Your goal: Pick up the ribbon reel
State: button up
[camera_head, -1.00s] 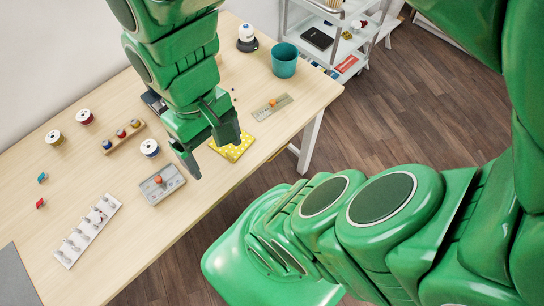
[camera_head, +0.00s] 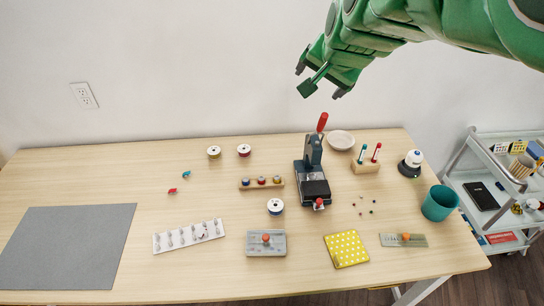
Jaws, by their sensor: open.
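Three white-rimmed reels stand on the wooden table: an olive-yellow one (camera_head: 214,152) and a dark red one (camera_head: 244,150) towards the back, and a blue one (camera_head: 275,206) nearer the middle. I cannot tell which of them the task means by the ribbon reel. My green gripper (camera_head: 318,86) is open and empty, high above the back of the table against the white wall. It is apart from all the reels, which lie lower and to its left.
A black press with a red handle (camera_head: 313,178) stands tall just right of the blue reel. A wooden rack of small spools (camera_head: 262,183) is behind that reel, and a grey block with an orange knob (camera_head: 266,243) in front. A teal cup (camera_head: 440,202) stands far right.

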jog(key=w+a+f+n+g+h, duration=0.1)
jog(key=w+a+f+n+g, duration=0.2)
jog(key=f, duration=0.6)
jog(key=n+g+h, duration=0.3)
jog(key=n+h, duration=0.6)
jog(key=n, duration=0.9)
send_over(272, 206)
jog(key=s+a, duration=0.1)
jog(key=s, duration=0.1)
notch_tip(272, 206, down, 27)
jog(key=a+f+n+t+h, duration=0.1)
jog(key=f+n, duration=0.1)
jog(key=n, duration=0.1)
jog(key=s+a+f+n+t, duration=0.1)
jog(key=a+f+n, duration=0.1)
jog(key=n, duration=0.1)
jog(key=s+a+f+n+t+h, duration=0.1)
jog(key=a+f+n+t, duration=0.1)
jog(key=n, duration=0.1)
jog(key=shift+f+h, duration=0.3)
jog(key=shift+f, duration=0.1)
jog(key=shift+w+x, duration=0.2)
jog(key=shift+x, duration=3.65)
jog(key=shift+a+f, duration=0.1)
jog(key=shift+a, duration=0.1)
jog(key=c, duration=1.1)
